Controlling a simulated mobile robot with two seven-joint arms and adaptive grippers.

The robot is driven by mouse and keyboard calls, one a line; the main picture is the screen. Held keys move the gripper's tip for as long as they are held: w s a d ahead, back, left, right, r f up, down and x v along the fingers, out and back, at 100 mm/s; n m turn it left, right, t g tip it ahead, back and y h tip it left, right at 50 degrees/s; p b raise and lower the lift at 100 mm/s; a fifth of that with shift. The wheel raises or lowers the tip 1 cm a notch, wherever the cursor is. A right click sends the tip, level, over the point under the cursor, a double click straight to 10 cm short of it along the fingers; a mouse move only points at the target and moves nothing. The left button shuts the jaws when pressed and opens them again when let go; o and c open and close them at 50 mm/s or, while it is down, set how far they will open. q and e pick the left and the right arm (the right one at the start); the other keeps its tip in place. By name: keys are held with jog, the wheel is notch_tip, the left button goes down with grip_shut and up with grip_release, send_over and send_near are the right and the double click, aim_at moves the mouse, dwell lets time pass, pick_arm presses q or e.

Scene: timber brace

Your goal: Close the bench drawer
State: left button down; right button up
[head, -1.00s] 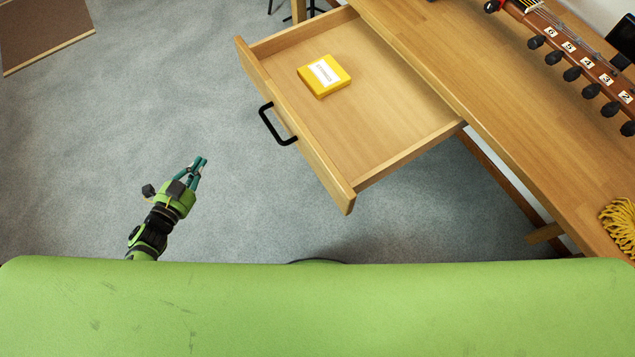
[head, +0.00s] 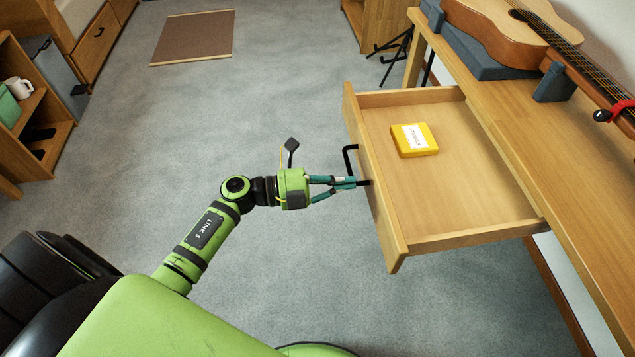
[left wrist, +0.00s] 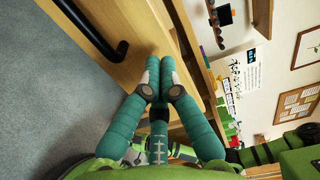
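The wooden bench drawer (head: 470,195) is pulled far out from the bench (head: 525,125). Its front panel (head: 378,200) faces left and carries a black bar handle (head: 347,160). My left gripper (head: 352,182) is at the drawer front, its teal fingertips by the near end of the handle. In the left wrist view the fingertips (left wrist: 158,78) meet with nothing seen between them, in front of the wooden panel, and the handle (left wrist: 100,35) lies to their left. Whether the tips touch the panel I cannot tell. My right gripper is not in view.
A yellow box (head: 414,140) with a white label lies inside the drawer. A guitar (head: 530,35) rests on the bench top. A shelf with a white mug (head: 18,88) stands at far left. The grey carpet left of the drawer is clear around a brown mat (head: 192,38).

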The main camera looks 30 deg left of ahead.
aim_at(374, 180)
pick_arm(q)
jog(key=x, duration=0.3)
jog(key=shift+w+d, duration=0.1)
jog(key=shift+d, duration=0.15)
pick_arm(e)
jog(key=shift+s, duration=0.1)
pick_arm(q)
jog(key=shift+d, duration=0.1)
